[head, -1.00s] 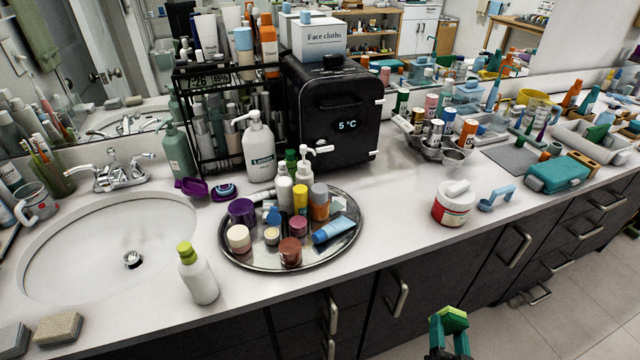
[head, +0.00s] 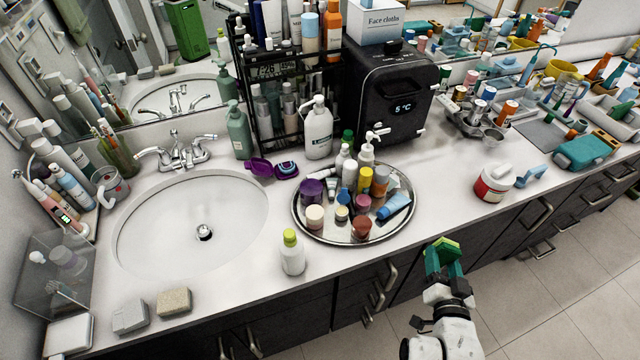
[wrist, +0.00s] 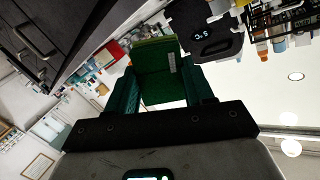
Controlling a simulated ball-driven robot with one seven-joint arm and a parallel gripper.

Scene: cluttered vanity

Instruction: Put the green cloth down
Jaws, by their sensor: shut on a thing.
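The green cloth (head: 446,246) is a small folded block, held between the fingers of my gripper (head: 442,262). My gripper is shut on it, in front of the counter's front edge and above the floor, to the right of and below the round tray in the head view. In the wrist view the cloth (wrist: 160,75) sits between the two green fingers, with a paler green edge along its top. The cloth appears clear of the counter.
The counter (head: 345,262) has a round metal tray (head: 300,228) crowded with bottles and jars. A white bottle with a green cap (head: 292,254) stands left of it, beside the sink (head: 150,235). A red-and-white tub (head: 493,184) stands to the right. Bare counter lies between tray and tub.

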